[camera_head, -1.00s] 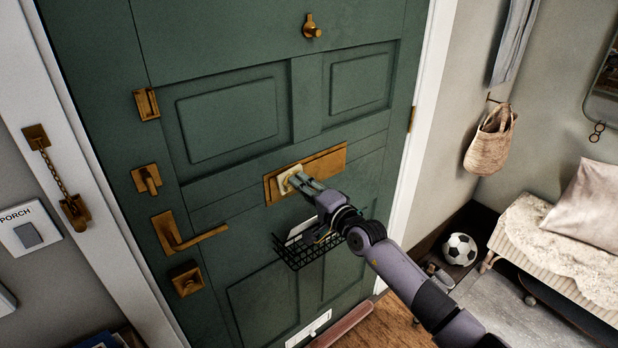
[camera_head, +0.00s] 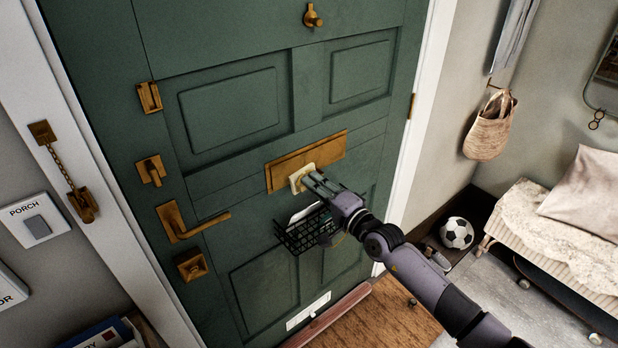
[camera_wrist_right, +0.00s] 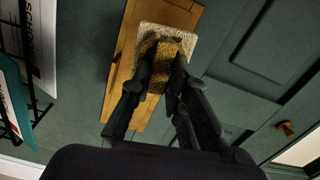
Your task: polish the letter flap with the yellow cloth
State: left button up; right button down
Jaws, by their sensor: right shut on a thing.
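The brass letter flap (camera_head: 325,151) is a wide plate across the middle of the green door. It also shows in the right wrist view (camera_wrist_right: 119,85), where it runs behind the cloth. My right gripper (camera_head: 309,181) is shut on the yellow cloth (camera_head: 299,176), a small pale yellow pad. In the right wrist view the cloth (camera_wrist_right: 184,40) sits between the fingertips, against or just in front of the flap; I cannot tell whether it touches. In the head view it overlaps the flap's lower edge, left of its middle. My left gripper is not in view.
A black wire basket (camera_head: 303,232) with papers hangs on the door just below the flap. A brass lever handle (camera_head: 192,221) is to the left. A bench (camera_head: 545,240), a football (camera_head: 456,232) and a hanging woven bag (camera_head: 490,128) are to the right.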

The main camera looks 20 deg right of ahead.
jog(key=shift+s+d, duration=0.1)
jog(key=shift+s, duration=0.05)
jog(key=shift+p+v, duration=0.4)
jog(key=shift+v, duration=1.1)
